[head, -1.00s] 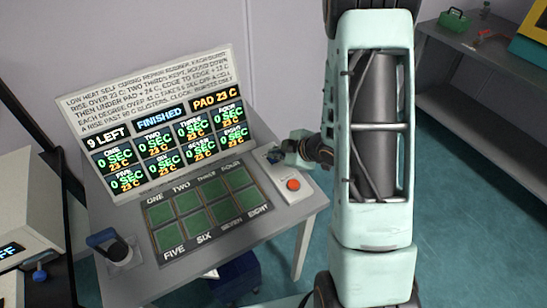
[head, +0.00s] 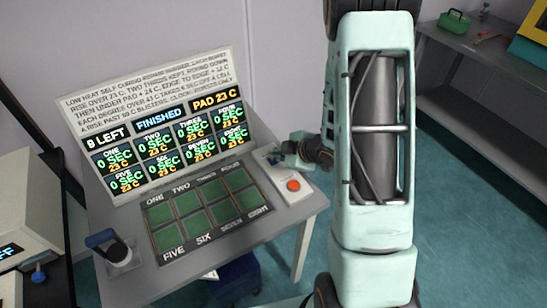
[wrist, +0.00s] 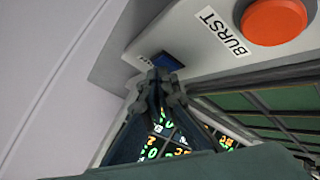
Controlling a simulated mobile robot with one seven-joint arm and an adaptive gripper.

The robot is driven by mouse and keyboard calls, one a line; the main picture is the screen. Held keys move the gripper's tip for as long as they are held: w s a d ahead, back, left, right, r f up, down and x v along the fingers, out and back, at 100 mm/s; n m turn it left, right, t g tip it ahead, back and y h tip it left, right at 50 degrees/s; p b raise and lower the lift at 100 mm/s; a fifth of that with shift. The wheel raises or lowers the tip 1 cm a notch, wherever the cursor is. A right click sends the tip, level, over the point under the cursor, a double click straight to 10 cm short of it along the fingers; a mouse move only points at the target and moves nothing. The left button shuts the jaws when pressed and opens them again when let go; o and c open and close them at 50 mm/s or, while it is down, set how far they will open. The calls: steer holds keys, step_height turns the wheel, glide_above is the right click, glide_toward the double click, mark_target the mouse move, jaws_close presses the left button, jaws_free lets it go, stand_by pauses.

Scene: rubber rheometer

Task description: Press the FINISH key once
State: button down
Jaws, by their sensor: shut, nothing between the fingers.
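A pale control box (head: 300,197) sits at the right edge of the grey table. It carries a round orange-red button, labelled BURST in the wrist view (wrist: 274,20), and a small dark blue key (wrist: 168,62) whose label is partly hidden and unreadable. My gripper (wrist: 160,82) is shut and empty, with its fingertips at the near edge of the blue key; I cannot tell whether they touch it. In the head view my gripper (head: 278,158) is over the far end of the box. The display panel (head: 160,118) reads FINISHED, PAD 23 C and 0 SEC in its cells.
A pad with green cells (head: 208,213), numbered in words, lies left of the box. A blue-handled tool (head: 102,239) stands at the table's front left. A white device (head: 30,215) is at far left. A shelf (head: 490,75) with a green case is at back right.

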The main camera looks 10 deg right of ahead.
steer(key=shift+r+p, duration=0.65)
steer(key=shift+r, duration=0.1)
steer(key=shift+r, duration=0.25)
step_height(320, 180, up, 5)
steer(key=p, duration=0.4)
steer(key=shift+f, duration=0.2)
